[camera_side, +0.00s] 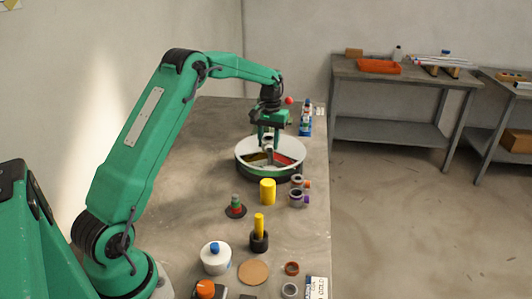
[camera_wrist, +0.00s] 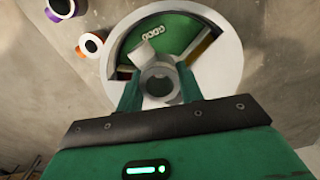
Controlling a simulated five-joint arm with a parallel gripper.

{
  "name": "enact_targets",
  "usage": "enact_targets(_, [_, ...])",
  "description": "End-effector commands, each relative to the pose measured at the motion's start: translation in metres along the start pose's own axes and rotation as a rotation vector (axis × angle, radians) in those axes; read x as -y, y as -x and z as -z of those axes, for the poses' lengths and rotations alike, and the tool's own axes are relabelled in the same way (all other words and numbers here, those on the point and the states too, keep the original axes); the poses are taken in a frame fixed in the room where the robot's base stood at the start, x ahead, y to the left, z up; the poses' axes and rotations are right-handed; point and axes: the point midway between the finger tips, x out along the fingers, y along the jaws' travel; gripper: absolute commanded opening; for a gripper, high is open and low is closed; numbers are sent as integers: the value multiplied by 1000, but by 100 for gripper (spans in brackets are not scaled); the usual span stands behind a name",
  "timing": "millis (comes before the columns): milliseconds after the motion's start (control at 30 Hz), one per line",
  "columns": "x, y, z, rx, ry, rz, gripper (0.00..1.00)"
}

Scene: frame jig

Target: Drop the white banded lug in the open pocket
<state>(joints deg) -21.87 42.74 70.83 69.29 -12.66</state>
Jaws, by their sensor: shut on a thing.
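My gripper (camera_side: 268,136) is shut on the white banded lug (camera_side: 268,145), a grey ring-like piece, above the round white tray (camera_side: 297,146). In the wrist view the lug (camera_wrist: 160,80) sits between both fingers of my gripper (camera_wrist: 160,90), its bore facing the camera and its white stub pointing up and left. Beyond it, a green pocket (camera_wrist: 185,35) with upside-down pale lettering shows in the tray. The lug and fingers hide the near part of the tray. In the side view a red sector (camera_side: 283,158) shows too. I cannot tell the lug's exact height.
Two similar lugs, one orange banded (camera_side: 297,180) and one purple banded (camera_side: 296,199), lie right of and nearer than the tray. A blue-and-white bottle (camera_side: 305,119) stands behind right.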

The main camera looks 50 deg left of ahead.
Motion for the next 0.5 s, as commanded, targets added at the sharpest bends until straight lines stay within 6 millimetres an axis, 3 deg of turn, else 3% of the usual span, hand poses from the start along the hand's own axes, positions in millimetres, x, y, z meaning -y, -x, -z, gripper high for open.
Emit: enact_targets(500, [0,-30,1,2,1,0,10])
